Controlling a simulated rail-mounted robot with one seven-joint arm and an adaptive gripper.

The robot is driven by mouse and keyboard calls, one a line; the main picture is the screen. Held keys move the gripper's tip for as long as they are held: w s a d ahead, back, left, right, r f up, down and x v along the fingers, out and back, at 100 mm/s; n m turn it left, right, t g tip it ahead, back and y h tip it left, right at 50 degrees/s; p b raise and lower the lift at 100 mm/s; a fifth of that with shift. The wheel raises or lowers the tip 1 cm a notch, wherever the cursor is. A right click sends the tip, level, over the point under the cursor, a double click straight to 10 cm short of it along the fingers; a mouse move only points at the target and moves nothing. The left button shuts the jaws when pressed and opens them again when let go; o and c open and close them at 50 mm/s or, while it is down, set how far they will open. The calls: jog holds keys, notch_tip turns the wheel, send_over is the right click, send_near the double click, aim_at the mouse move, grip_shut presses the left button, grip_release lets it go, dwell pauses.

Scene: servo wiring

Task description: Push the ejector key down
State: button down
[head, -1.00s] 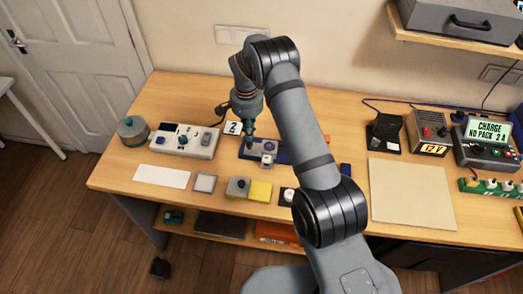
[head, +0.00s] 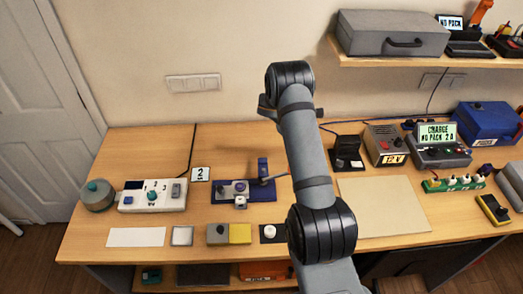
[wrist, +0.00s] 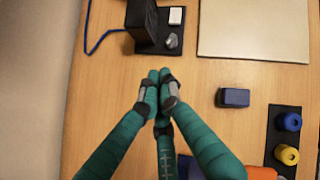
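A dark blue base (head: 262,194) lies on the bench left of my arm in the head view. It carries a round purple-white part (head: 241,187), a small pale block (head: 240,202), a blue upright post (head: 262,167) and a thin lever reaching right. I cannot tell which part is the ejector key. My gripper is hidden behind my arm in the head view. In the wrist view, its teal fingers (wrist: 160,84) are drawn together at the tips, nothing seen between them, above bare wood. The base does not show in the wrist view.
A black stand (wrist: 142,22), a pale mat (wrist: 253,30) and a small dark blue block (wrist: 233,97) surround the fingers. A black strip (wrist: 284,117) holds blue and yellow knobs. A control box (head: 152,196) stands left of the base.

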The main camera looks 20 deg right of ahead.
jog(key=s+d+r+g, duration=0.1)
jog(key=s+d+r, duration=0.1)
jog(key=s+d, duration=0.7)
jog(key=s+d+r+g+h+p, duration=0.1)
jog(key=s+d+r+g, duration=0.1)
jog(key=s+d, duration=0.8)
jog(key=d, duration=0.7)
jog(key=shift+d, duration=0.3)
